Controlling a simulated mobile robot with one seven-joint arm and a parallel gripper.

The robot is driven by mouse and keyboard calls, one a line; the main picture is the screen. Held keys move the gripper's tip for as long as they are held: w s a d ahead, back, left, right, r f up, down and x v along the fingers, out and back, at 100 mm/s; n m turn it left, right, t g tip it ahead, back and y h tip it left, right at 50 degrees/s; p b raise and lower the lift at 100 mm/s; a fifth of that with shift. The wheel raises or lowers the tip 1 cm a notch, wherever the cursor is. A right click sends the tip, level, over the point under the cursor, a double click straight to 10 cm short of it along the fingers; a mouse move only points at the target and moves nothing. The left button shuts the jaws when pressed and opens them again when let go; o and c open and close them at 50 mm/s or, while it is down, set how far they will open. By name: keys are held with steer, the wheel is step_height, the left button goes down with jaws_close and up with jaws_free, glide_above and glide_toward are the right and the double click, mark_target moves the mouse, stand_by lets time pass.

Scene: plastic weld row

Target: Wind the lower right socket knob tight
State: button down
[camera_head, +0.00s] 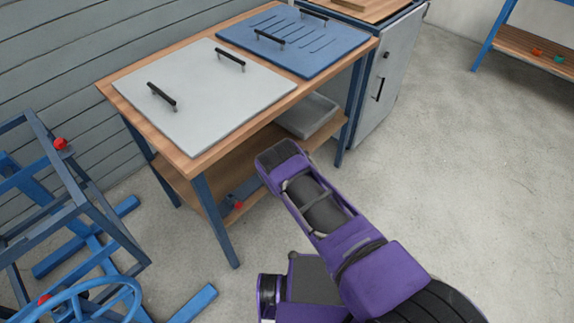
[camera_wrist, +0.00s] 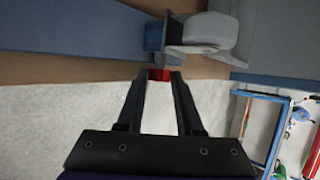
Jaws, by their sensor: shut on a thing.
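In the wrist view my gripper (camera_wrist: 160,78) is shut on a small red knob (camera_wrist: 159,74), with a fingertip on each side of it. The knob sits just below a blue socket (camera_wrist: 154,38) at a wooden edge; a rounded grey part (camera_wrist: 205,32) is beside the socket. Much of the knob is hidden between the fingers. In the head view a red spot (camera_head: 238,205) shows by the bench's lower shelf, left of my arm. I cannot tell if it is the same knob. My gripper cannot be made out clearly there.
The workbench (camera_head: 190,160) carries a grey panel (camera_head: 205,95) and a blue panel (camera_head: 295,40), both with black handles. A grey tray (camera_head: 307,115) is on its lower shelf. A blue frame (camera_head: 100,225) with red knobs and a handwheel (camera_head: 85,290) stands left. Floor at right is clear.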

steer(key=shift+w, duration=0.1)
steer(key=c, duration=0.6)
jaws_free()
steer(key=shift+o, duration=0.2)
